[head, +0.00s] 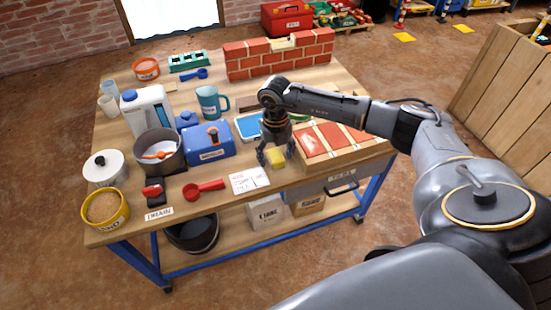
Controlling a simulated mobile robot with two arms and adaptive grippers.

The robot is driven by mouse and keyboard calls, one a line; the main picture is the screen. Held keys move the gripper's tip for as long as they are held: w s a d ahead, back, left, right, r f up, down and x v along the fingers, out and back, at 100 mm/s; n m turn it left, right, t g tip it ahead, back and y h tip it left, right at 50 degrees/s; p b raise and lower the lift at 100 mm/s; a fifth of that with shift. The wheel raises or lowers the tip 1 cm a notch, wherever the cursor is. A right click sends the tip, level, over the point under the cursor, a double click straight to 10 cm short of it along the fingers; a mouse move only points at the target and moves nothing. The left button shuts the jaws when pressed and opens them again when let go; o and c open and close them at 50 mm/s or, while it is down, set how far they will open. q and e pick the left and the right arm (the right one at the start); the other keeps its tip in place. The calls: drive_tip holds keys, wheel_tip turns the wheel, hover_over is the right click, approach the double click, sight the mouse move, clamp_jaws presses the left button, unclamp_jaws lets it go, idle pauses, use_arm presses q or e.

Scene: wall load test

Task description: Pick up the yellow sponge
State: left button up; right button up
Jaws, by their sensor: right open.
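The yellow sponge (276,157) lies on the wooden workbench (225,178) near its front edge, left of a crate-like box with brick panels. My right gripper (276,155) points down over the sponge from above, with its open fingers around or just behind it. I cannot tell whether a finger touches the sponge. Part of the sponge is hidden by the fingers. My left gripper is not in view.
The brick-panelled box (331,141) stands close on the right of the sponge. A white card (249,180) lies in front of it. A blue box (209,147), grey pot (159,155) and red scoop (203,190) are to the left. A brick wall piece (278,58) stands behind.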

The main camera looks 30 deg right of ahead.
sight(276, 154)
drive_tip(key=c, duration=1)
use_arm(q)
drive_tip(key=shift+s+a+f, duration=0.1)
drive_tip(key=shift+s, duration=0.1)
use_arm(e)
drive_tip(key=shift+c, duration=0.2)
drive_tip(key=shift+r, duration=0.1)
drive_tip(key=shift+r, duration=0.45)
wheel_tip(276, 154, up, 3)
drive_tip(key=shift+f, duration=0.2)
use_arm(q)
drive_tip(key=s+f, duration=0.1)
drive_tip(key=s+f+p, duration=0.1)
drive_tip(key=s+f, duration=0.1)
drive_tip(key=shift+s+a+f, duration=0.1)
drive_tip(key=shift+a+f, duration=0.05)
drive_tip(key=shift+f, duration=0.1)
use_arm(e)
drive_tip(key=s+a+r, duration=0.4)
drive_tip(key=s+r, duration=0.5)
drive_tip(key=s, duration=0.4)
drive_tip(key=shift+s+r, duration=0.2)
